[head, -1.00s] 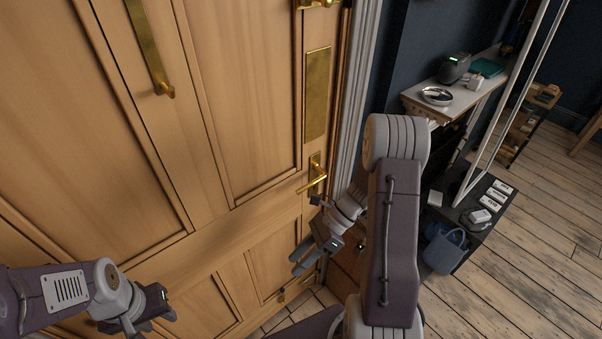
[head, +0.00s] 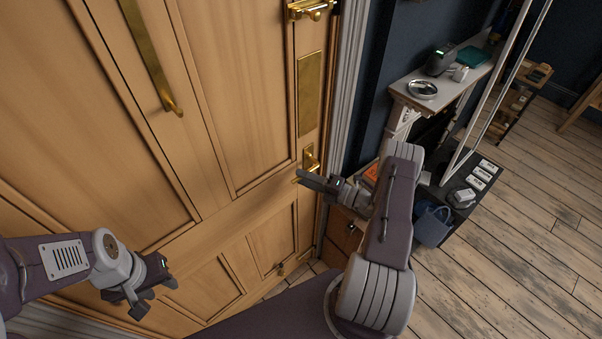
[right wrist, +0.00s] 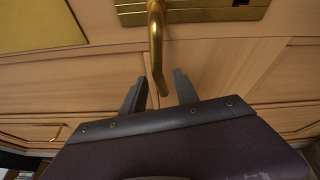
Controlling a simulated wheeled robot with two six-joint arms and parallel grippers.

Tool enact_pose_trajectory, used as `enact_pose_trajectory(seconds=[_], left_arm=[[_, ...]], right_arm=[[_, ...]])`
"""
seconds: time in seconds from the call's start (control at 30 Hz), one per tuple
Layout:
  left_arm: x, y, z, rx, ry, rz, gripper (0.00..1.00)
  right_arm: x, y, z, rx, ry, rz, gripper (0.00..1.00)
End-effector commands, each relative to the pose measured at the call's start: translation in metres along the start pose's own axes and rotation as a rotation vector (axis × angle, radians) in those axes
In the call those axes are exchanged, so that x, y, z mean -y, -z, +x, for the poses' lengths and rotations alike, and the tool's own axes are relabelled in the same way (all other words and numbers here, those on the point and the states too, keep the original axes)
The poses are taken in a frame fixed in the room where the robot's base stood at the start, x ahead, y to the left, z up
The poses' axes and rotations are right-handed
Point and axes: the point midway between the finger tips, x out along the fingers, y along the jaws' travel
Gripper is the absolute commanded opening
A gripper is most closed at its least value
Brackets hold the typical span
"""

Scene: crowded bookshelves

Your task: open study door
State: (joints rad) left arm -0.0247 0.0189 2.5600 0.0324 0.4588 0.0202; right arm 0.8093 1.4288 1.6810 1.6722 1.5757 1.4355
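The study door (head: 230,120) is a light wooden panelled door with brass fittings, and it looks closed. Its brass lever handle (head: 310,160) sits near the door's right edge, partly hidden by my right gripper (head: 305,177). In the right wrist view the lever (right wrist: 156,45) hangs down the middle, its tip in the gap between the two fingers of my right gripper (right wrist: 160,92). Those fingers are apart, and I see no grip on the lever. My left gripper (head: 150,297) is at the lower left in front of the door, open and empty.
A long brass pull (head: 150,60) and a brass plate (head: 311,95) are on the door. To the right, a narrow shelf (head: 455,90) holds small items, with a blue bag (head: 432,226) below. Wooden floor (head: 500,270) is clear at lower right.

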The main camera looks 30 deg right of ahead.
Motion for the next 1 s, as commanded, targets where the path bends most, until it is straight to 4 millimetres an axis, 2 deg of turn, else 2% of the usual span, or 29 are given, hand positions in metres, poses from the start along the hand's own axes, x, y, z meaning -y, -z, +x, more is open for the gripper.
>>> enact_pose_trajectory(seconds=[0.13,0.37,0.4,0.5,0.53,1.0], left_arm=[[-0.0001,0.0006,-0.0055,0.000,0.000,0.000,0.39],[-0.0001,0.0005,-0.0048,0.000,0.000,0.000,0.39],[-0.0001,0.0005,-0.0048,0.000,0.000,0.000,0.39],[-0.0001,0.0005,-0.0048,0.000,0.000,0.000,0.39],[-0.0001,0.0005,-0.0048,0.000,0.000,0.000,0.39],[-0.0001,0.0005,-0.0048,0.000,0.000,0.000,0.39]], right_arm=[[-0.0005,0.0003,0.0131,-0.001,0.000,0.001,0.36],[0.0007,0.0001,0.0144,0.000,0.001,0.000,0.36],[0.0006,0.0001,0.0144,0.000,0.001,0.000,0.31],[0.0005,0.0001,0.0143,0.000,0.001,0.000,0.03],[0.0005,0.0001,0.0143,0.000,0.001,0.000,0.00],[0.0005,0.0004,0.0142,-0.001,0.001,0.000,0.00]])
